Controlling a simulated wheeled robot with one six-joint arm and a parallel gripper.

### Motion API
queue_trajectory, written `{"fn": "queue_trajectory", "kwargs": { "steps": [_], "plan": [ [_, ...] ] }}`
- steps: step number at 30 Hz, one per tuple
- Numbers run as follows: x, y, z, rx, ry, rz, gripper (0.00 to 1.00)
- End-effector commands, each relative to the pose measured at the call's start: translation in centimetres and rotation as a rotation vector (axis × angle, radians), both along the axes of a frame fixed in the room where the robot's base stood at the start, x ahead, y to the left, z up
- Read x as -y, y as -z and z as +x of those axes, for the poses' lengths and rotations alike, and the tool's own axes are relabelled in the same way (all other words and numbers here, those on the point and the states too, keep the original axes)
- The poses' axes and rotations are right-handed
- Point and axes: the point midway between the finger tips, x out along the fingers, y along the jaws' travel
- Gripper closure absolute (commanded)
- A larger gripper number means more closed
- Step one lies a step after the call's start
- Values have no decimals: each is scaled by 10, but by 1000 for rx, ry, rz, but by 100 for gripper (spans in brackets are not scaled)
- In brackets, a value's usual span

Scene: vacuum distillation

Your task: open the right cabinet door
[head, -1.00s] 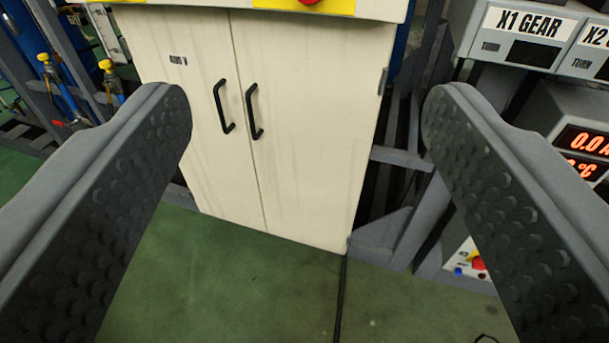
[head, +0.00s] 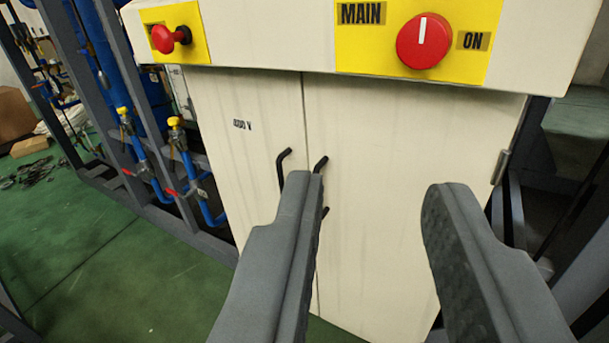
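The right cabinet door (head: 380,200) is cream-coloured and shut, with a hinge on its right edge. Its black bar handle (head: 321,163) is near the middle seam and mostly hidden behind my left finger. The left cabinet door (head: 235,110) is also shut, with its own black handle (head: 281,165). My gripper (head: 378,190) is open and empty in front of the right door. Its left finger overlaps the right handle in the picture. I cannot tell whether it touches the handle.
Above the doors, a cream panel juts out with a red MAIN knob (head: 423,40) and a red push button (head: 168,38) on yellow plates. Blue pipes with yellow-topped valves (head: 175,123) stand left. Green floor (head: 90,250) is clear at lower left.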

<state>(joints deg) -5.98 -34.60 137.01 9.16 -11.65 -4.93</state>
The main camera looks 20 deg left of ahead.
Motion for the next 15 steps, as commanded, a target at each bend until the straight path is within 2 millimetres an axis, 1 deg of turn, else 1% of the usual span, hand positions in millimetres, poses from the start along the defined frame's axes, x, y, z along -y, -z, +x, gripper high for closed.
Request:
{"fn": "queue_trajectory", "kwargs": {
  "steps": [1, 3, 8, 15],
  "plan": [
    [-5, 9, 14, -4, -4, 6, 71],
    [-12, 19, 32, -3, -5, 12, 71],
    [-26, 45, 69, 2, 0, 26, 71],
    [-49, 91, 119, 6, 22, 36, 71]
  ]
}}
